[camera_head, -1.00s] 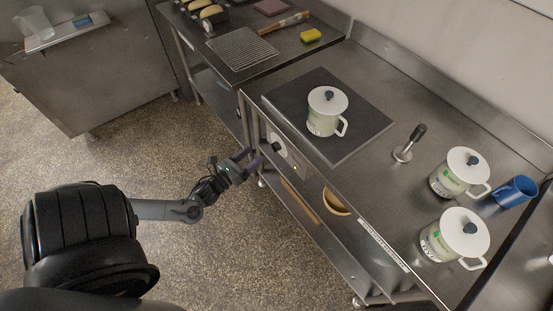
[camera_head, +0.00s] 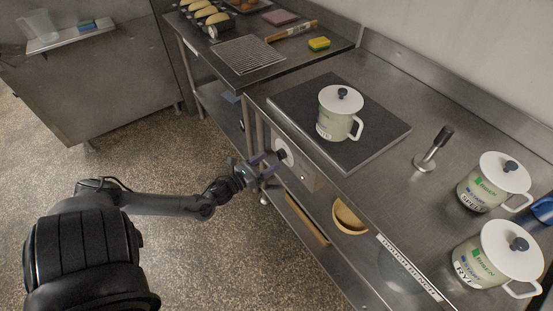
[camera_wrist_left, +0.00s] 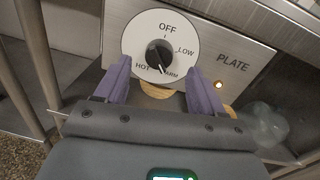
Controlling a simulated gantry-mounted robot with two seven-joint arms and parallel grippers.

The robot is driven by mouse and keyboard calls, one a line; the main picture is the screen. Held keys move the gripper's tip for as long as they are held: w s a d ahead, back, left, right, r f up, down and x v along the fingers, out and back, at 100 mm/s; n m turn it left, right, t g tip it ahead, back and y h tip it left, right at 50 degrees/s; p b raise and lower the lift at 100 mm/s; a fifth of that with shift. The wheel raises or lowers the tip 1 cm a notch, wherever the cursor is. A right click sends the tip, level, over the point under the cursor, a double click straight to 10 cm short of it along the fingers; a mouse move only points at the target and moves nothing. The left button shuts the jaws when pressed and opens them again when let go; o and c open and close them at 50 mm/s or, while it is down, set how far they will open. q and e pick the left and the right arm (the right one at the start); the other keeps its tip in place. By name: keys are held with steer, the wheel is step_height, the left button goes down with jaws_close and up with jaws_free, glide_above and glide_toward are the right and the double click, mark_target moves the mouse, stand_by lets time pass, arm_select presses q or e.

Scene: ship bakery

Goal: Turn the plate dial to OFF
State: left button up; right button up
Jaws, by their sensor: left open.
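The plate dial (camera_wrist_left: 158,55) is a black knob on a round white face marked OFF, LOW, WARM and HOT, with OFF at the top. Its pale pointer mark appears to face down, near WARM. The dial also shows in the head view (camera_head: 281,154) on the bench front. My left gripper (camera_wrist_left: 157,68) is open, with one purple finger on each side of the lower dial face. In the head view, the left gripper (camera_head: 269,168) is just in front of the dial. I cannot tell if the fingers touch the knob. My right gripper is not in view.
An amber lamp (camera_wrist_left: 218,85) glows beside the dial, under the word PLATE. A white lidded pot (camera_head: 334,124) stands on the dark hot plate (camera_head: 376,133) above. A wooden bowl (camera_head: 349,218) sits on the shelf below. Open floor lies left of the bench.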

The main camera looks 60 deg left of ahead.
mark_target(280, 155)
arm_select(q)
steer(key=shift+w+a+b, duration=0.15)
steer(key=shift+w+b, duration=0.1)
steer(key=shift+w, duration=0.95)
steer(key=shift+w+a+b, duration=0.15)
steer(key=shift+w+b, duration=0.1)
steer(key=shift+w, duration=0.95)
